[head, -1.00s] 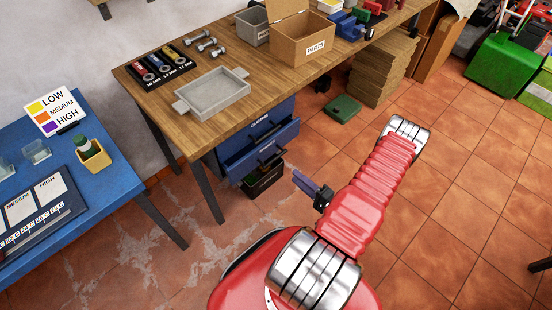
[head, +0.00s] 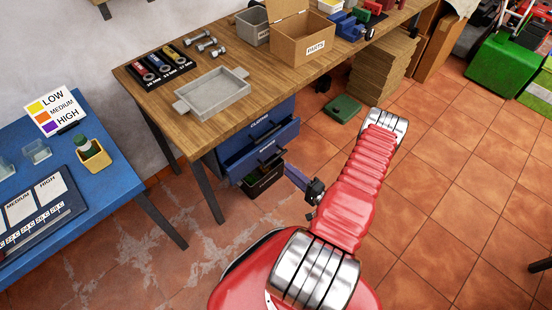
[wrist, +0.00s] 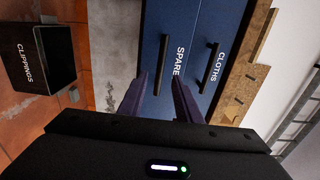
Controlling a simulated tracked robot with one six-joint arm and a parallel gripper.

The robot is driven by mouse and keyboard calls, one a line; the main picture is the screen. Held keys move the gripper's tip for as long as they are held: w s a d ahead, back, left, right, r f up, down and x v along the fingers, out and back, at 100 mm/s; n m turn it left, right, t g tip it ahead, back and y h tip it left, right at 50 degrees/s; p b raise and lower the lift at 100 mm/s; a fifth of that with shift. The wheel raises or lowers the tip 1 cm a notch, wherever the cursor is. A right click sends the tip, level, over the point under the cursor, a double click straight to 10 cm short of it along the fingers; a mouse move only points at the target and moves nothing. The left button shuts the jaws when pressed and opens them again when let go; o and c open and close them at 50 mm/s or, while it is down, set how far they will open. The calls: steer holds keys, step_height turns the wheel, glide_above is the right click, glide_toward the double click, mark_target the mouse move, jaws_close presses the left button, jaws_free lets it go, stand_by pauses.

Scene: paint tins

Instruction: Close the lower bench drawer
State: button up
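The lower bench drawer (head: 262,150), marked SPARES, is blue with a black handle and sits under the wooden bench. Its front appears to stand out somewhat beyond the upper drawer (head: 265,118), marked CLOTHS. In the wrist view the view is turned sideways: the lower drawer front (wrist: 186,38) fills the middle and the upper drawer (wrist: 222,30) lies right of it. My gripper (head: 290,170) is in front of the lower drawer. In the wrist view my gripper (wrist: 160,82) is open and empty, fingers either side of the handle's line. I cannot tell whether they touch the drawer.
A black CLIPPINGS bin (head: 264,183) stands on the floor below the drawers; it also shows in the wrist view (wrist: 34,62). A bench leg (head: 207,190) stands left of the drawers. A green object (head: 343,108) lies on the floor to the right. The tiled floor in front is clear.

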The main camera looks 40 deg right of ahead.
mark_target(275, 158)
steer(key=shift+w+a, duration=0.15)
steer(key=shift+w, duration=4.5)
jaws_close()
steer(key=shift+f, duration=0.1)
